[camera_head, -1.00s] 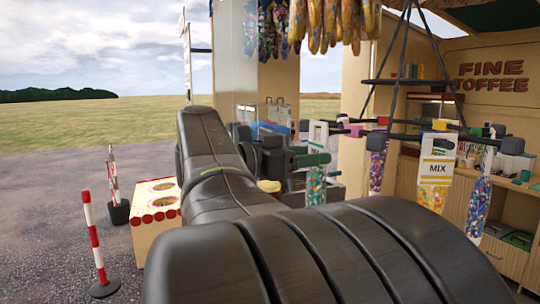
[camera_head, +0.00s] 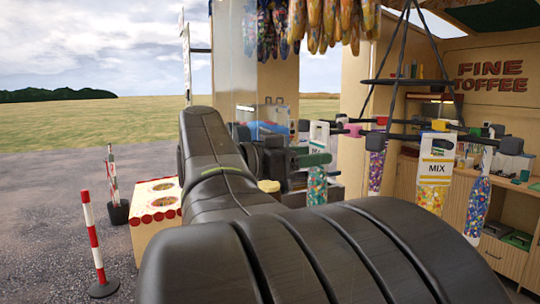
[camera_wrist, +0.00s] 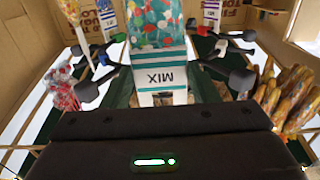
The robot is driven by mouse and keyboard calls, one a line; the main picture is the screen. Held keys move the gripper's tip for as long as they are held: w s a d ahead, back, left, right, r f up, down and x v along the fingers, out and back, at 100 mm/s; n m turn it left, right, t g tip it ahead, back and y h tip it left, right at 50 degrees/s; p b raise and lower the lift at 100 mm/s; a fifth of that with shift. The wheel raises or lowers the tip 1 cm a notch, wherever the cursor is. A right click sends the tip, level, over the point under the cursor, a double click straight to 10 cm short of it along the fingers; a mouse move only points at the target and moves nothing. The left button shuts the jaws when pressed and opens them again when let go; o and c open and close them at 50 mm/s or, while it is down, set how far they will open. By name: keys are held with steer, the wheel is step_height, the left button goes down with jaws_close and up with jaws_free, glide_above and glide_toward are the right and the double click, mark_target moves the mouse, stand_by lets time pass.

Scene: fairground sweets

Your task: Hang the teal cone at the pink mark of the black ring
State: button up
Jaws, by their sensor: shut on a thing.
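The teal cone (camera_wrist: 158,24) is a clear bag of mixed sweets with a white, teal-striped MIX header (camera_wrist: 160,76), upside down in the wrist view. My gripper (camera_wrist: 162,101) is shut on its header end; the fingertips are mostly hidden behind my wrist housing. The black ring (camera_head: 405,136) hangs from dark rods at the right. Its pink mark (camera_head: 353,130) shows on the near left side. Dark ring arms (camera_wrist: 88,91) lie on both sides of the cone in the wrist view.
A yellow-striped MIX cone (camera_head: 436,170) and other cones (camera_head: 376,172) hang around the ring. Wrapped sweets (camera_wrist: 292,98) hang close at the right of the wrist view. A wooden counter (camera_head: 510,205) stands right.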

steer(key=shift+d, duration=0.1)
steer(key=shift+w+d, duration=0.25)
steer(key=shift+d, duration=0.5)
steer(key=shift+x, duration=0.8)
steer(key=shift+w, duration=0.1)
steer(key=shift+x, duration=1)
steer(key=shift+f, duration=0.35)
stand_by(0.3)
steer(key=o, duration=1.4)
steer(key=shift+c, duration=0.2)
